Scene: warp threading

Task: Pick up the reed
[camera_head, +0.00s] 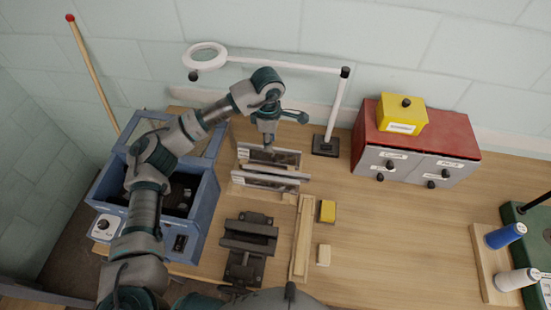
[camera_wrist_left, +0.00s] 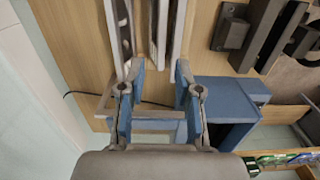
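Several long, thin grey metal strips stand side by side in a rack in the middle of the table; the reed (camera_head: 272,171) appears to be one of them, but I cannot tell which. They also show as long strips in the left wrist view (camera_wrist_left: 175,32). My left gripper (camera_head: 268,147) hangs pointing down above the back of this group. In the left wrist view its two blue-lined fingers (camera_wrist_left: 158,70) are apart, with strip ends near the tips and nothing clearly held. My right gripper is not in view.
A blue open box (camera_head: 205,205) stands left of the strips and a dark vise-like fixture (camera_head: 247,240) in front. A white lamp stand (camera_head: 325,145) is behind right. A red-topped drawer cabinet (camera_head: 415,155) stands further right. The table's centre right is clear.

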